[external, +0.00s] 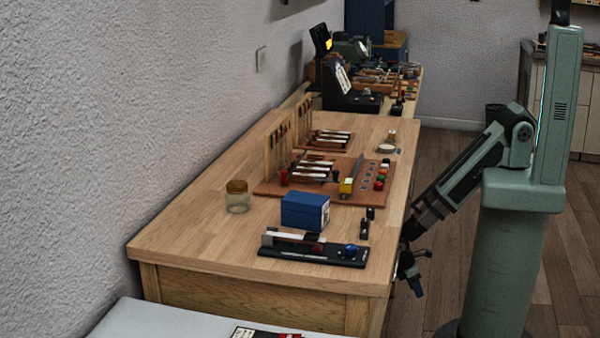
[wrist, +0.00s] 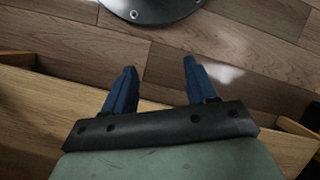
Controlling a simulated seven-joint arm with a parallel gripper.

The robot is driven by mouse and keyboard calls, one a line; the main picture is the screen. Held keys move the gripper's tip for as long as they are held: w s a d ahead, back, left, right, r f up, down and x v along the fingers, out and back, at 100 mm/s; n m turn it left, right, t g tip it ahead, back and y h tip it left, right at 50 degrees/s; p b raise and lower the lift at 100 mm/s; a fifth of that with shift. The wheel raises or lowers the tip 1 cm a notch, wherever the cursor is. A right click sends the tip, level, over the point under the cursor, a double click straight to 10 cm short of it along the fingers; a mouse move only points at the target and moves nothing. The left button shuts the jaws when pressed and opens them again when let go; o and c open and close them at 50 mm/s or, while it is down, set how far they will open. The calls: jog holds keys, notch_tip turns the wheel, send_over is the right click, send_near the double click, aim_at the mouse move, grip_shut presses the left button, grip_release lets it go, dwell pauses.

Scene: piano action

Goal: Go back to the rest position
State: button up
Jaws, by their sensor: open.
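My gripper (external: 415,277) hangs low beside the right edge of the wooden workbench (external: 190,235), below the level of its top. The arm reaches down and to the left from my green column. In the wrist view my gripper (wrist: 160,88) shows two blue fingers spread well apart, with nothing between them. Past the fingers are the wooden floor and part of a dark round base with bolts at the top.
The bench holds a blue box (external: 305,211), a glass jar (external: 237,197), a black stand (external: 313,252) and a reddish board (external: 268,188) with several small parts. Open wooden floor (external: 430,300) lies right of the bench. A bench front (wrist: 40,105) is close in the wrist view.

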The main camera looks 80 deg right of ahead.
jog(key=s+d+r+m+g+y, duration=0.1)
jog(key=s+d+r+m+g, duration=0.1)
jog(key=s+d+m, duration=0.3)
jog(key=s+d+r, duration=0.1)
jog(key=s+d, duration=0.2)
jog(key=d, duration=0.3)
jog(key=shift+s+r, duration=0.4)
jog(key=shift+c, duration=0.4)
dwell(0.4)
